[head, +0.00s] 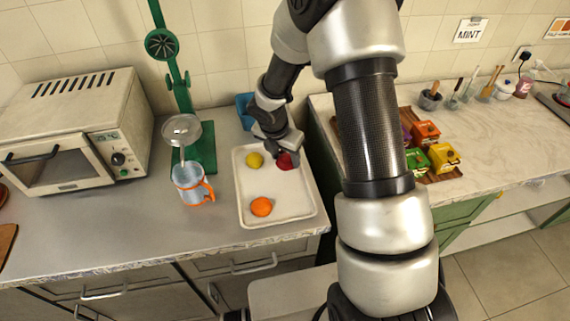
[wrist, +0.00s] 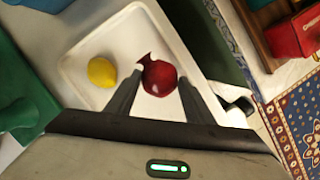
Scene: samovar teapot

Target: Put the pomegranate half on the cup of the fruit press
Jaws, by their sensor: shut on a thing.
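The red pomegranate half (head: 288,161) is at the back right of the white tray. In the wrist view the pomegranate half (wrist: 160,79) shows its rounded red skin and a pointed crown to the left. My gripper (head: 286,152) reaches down over the tray and is shut on the pomegranate half; in the wrist view one finger is on each side of it. The cut face is hidden. The green fruit press (head: 202,150) stands left of the tray, its lever raised. Its cup (head: 181,129) is empty, above a clear orange-handled mug (head: 189,186).
The tray (head: 285,212) also holds a lemon (head: 254,160) and an orange (head: 261,206). A blue container (head: 243,110) stands behind it. A toaster oven (head: 75,130) is at the left. Colourful boxes (head: 426,134) stand on the right counter.

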